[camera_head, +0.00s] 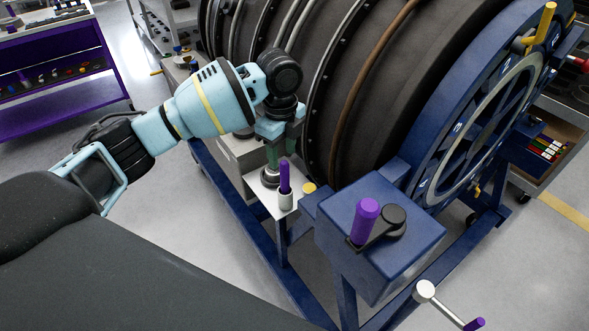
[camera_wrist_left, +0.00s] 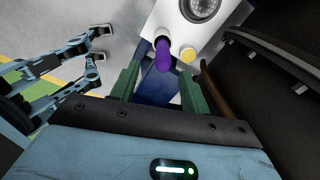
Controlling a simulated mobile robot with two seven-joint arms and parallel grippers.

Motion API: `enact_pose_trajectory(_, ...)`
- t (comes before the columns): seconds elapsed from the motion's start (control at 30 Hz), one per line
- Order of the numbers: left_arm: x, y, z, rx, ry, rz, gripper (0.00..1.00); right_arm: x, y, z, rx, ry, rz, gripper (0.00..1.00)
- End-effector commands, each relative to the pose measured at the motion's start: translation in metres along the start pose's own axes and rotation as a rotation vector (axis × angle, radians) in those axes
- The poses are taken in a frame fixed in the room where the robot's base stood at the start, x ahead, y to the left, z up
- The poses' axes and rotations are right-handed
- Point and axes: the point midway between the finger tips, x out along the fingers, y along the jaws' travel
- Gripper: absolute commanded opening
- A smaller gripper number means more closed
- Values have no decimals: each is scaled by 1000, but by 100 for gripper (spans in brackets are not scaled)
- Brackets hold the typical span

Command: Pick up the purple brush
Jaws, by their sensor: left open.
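The purple brush (camera_head: 285,178) stands upright in a small white cup (camera_head: 286,201) on a light shelf beside the engine. It also shows in the left wrist view (camera_wrist_left: 163,54), beyond the fingertips and roughly between them. My left gripper (camera_head: 275,150) is above and behind the brush in the head view, pointing down. Its green fingers are spread in the left wrist view (camera_wrist_left: 160,85), with nothing between them. The brush looks apart from both fingers.
A blue box (camera_head: 386,250) with a purple crank handle (camera_head: 364,220) stands right of the brush. A yellow knob (camera_head: 309,188) sits beside the cup. The large dark engine casing (camera_head: 350,80) is close behind my left gripper. A blue frame (camera_head: 285,275) runs below.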

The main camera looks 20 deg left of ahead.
Motion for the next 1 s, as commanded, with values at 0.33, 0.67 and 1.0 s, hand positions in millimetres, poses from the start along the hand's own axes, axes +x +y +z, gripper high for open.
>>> enact_pose_trajectory(0.33,4,0,0,-1,0,1,46,-3,-3,9,10,-18,-1,36)
enact_pose_trajectory(0.67,27,0,0,-1,0,0,46,-2,-4,12,11,-24,-2,36)
enact_pose_trajectory(1.0,62,2,-1,-2,-1,2,46,-2,-2,3,7,-7,-1,36)
